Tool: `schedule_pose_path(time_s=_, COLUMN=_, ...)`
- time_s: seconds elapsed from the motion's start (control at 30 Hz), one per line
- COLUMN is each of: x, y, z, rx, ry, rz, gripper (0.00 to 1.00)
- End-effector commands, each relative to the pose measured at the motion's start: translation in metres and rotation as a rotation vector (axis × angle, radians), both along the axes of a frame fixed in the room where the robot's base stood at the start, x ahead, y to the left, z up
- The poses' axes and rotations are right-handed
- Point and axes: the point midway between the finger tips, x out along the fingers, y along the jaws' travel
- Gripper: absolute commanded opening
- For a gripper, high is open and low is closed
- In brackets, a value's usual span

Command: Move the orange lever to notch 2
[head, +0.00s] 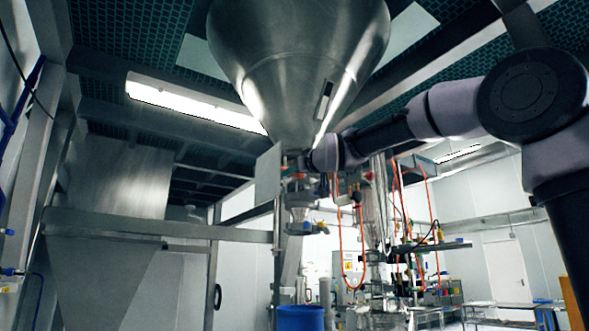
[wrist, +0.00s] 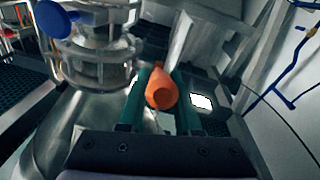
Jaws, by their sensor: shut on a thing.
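The orange lever (wrist: 162,90) shows in the wrist view, its rounded end towards the camera, between the two green fingers of my gripper (wrist: 160,98). The fingers are shut on it, one on each side. The lever is beside a metal pipe fitting (wrist: 92,50) under the hopper. In the head view my arm reaches left to the bottom of the large steel hopper (head: 295,50); the gripper and lever are too small or hidden to make out there. No notch marks can be read in either view.
A blue knob (wrist: 55,18) sticks out at the upper left of the wrist view. In the head view a flat grey panel (head: 267,176) hangs left of my wrist. A blue drum (head: 300,318) stands below, and orange hoses (head: 362,245) hang to the right.

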Motion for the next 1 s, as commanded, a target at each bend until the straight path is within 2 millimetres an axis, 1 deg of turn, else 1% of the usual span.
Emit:
schedule_pose_path(time_s=0.2, x=0.0027, y=0.0009, z=-0.0077, rx=0.015, ry=-0.025, rz=-0.003, gripper=0.00)
schedule_pose_path(time_s=0.57, x=0.0025, y=0.0020, z=-0.0096, rx=0.018, ry=-0.027, rz=-0.001, gripper=0.00)
schedule_pose_path(time_s=0.6, x=0.0026, y=0.0020, z=-0.0096, rx=0.018, ry=-0.026, rz=-0.001, gripper=0.36)
schedule_pose_path(time_s=0.67, x=0.0026, y=0.0019, z=-0.0096, rx=0.018, ry=-0.026, rz=-0.001, gripper=0.59)
schedule_pose_path(time_s=0.7, x=0.0026, y=0.0018, z=-0.0095, rx=0.018, ry=-0.026, rz=-0.001, gripper=0.62)
schedule_pose_path(time_s=1.0, x=0.0014, y=0.0011, z=-0.0087, rx=0.019, ry=-0.028, rz=-0.001, gripper=0.62)
